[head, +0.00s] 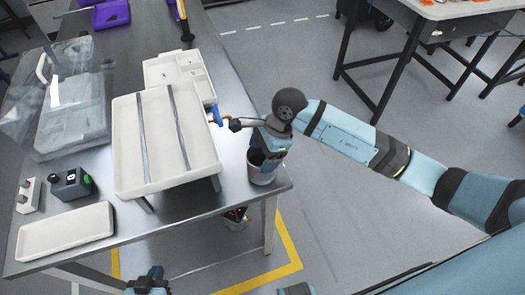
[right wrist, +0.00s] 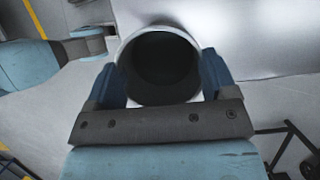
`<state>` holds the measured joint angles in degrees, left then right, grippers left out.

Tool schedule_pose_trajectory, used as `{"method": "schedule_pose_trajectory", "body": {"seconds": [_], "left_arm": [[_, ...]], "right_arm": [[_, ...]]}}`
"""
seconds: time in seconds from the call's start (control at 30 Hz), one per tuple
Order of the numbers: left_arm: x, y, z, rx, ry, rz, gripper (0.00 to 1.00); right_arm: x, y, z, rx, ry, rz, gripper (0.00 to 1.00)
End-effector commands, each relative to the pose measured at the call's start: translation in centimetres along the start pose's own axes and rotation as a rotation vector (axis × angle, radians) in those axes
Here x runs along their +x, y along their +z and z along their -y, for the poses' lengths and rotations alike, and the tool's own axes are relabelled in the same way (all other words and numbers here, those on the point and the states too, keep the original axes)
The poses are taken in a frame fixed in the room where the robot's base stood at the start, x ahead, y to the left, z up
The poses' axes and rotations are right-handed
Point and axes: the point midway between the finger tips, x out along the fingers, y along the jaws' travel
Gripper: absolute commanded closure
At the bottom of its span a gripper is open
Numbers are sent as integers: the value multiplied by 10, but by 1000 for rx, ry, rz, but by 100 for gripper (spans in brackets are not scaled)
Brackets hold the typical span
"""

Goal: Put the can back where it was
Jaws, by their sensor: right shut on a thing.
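The can (head: 262,175) is a light grey, open-topped cylinder at the right edge of the metal table, near the front corner. My right gripper (head: 268,152) is shut on it from above. In the right wrist view the can (right wrist: 122,48) shows its dark, empty-looking inside, with the blue fingers of the right gripper (right wrist: 160,80) on either side. I cannot tell whether its base touches the table. My left gripper (head: 147,280) is at the bottom of the head view, in front of the table, and its fingers are not clear.
A raised white tray (head: 190,150) with two dark strips stands left of the can, a compartment tray (head: 165,70) behind it. A clear box (head: 75,120), a dark button box (head: 70,185) and a flat white tray (head: 65,232) are further left. A bin (head: 236,222) stands below the table.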

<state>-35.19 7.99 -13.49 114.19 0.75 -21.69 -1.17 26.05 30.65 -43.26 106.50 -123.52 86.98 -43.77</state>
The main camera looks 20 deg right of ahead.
Motion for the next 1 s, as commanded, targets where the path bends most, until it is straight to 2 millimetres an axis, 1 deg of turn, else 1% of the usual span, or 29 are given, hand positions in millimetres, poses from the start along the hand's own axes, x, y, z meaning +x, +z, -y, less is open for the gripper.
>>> {"method": "schedule_pose_trajectory", "body": {"seconds": [0.2,0.33,0.37,0.4,0.43,0.67,0.77,0.87,1.0], "left_arm": [[0,0,0,0,0,-1,100],[3,4,0,0,0,-1,100],[2,3,0,0,0,-1,100],[2,3,0,0,0,-1,100],[2,2,0,0,0,-1,100],[1,2,0,0,0,-1,100],[-2,-3,0,0,-1,-1,100],[1,0,0,0,-1,-4,100],[2,2,1,0,-1,-4,100]], "right_arm": [[0,0,1,-1,-2,1,60],[4,-2,1,-1,-2,1,60],[3,-1,1,-1,-2,1,17],[2,-1,1,0,-2,1,8],[2,-1,1,0,-2,1,1],[1,0,1,-1,-2,1,0],[-4,2,0,0,-2,1,0],[-16,0,2,-2,-7,0,0],[-45,0,2,-3,-7,0,0]]}}
